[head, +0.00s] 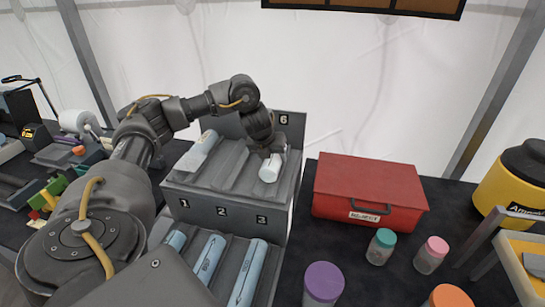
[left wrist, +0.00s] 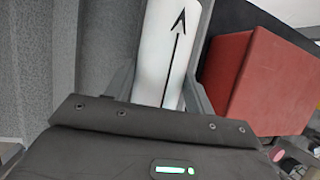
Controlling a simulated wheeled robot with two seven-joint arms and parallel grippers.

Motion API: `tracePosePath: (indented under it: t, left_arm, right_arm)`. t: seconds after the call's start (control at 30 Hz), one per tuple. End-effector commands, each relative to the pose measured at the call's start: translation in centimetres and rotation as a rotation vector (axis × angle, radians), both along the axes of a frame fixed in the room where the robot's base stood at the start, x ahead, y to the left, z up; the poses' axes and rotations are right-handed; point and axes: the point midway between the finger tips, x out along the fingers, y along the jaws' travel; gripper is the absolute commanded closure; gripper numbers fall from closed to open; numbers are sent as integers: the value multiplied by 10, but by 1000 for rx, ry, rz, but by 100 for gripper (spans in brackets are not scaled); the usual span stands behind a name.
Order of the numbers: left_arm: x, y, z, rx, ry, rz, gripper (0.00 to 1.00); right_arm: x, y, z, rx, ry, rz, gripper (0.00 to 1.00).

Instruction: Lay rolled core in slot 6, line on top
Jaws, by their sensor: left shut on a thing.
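A pale rolled core (head: 269,169) is between the fingers of my left gripper (head: 276,156), at the right side of the rack's upper tier, below the "6" label (head: 283,118). In the left wrist view the white core (left wrist: 154,45) shows a black line with an arrowhead (left wrist: 178,48) on the side facing the camera. The gripper's fingers sit on both sides of it. The grey rack (head: 222,185) has ribbed slots. Whether the core touches the slot floor cannot be told. My right gripper is not in view.
Another pale core (head: 198,150) lies in the upper tier's left slot. Bluish cores (head: 208,259) lie in the lower slots marked 1, 2, 3. A red box (head: 368,187) stands close right of the rack. Several lidded jars (head: 381,247) stand in front of it.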

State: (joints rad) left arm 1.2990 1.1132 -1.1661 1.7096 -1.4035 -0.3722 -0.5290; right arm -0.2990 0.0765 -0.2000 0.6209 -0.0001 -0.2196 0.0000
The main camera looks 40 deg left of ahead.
Motion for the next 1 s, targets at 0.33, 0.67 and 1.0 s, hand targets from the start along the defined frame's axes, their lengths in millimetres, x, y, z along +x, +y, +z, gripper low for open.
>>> tracePosePath:
  t: [0.33,0.67,1.0]
  left_arm:
    - [0,0,0,0,-1,0,83]
    - [0,0,-3,0,-1,0,83]
    - [0,0,-5,0,-1,0,21]
  right_arm:
    - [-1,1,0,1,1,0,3]
    - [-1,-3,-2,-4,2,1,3]
    - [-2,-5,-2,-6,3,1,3]
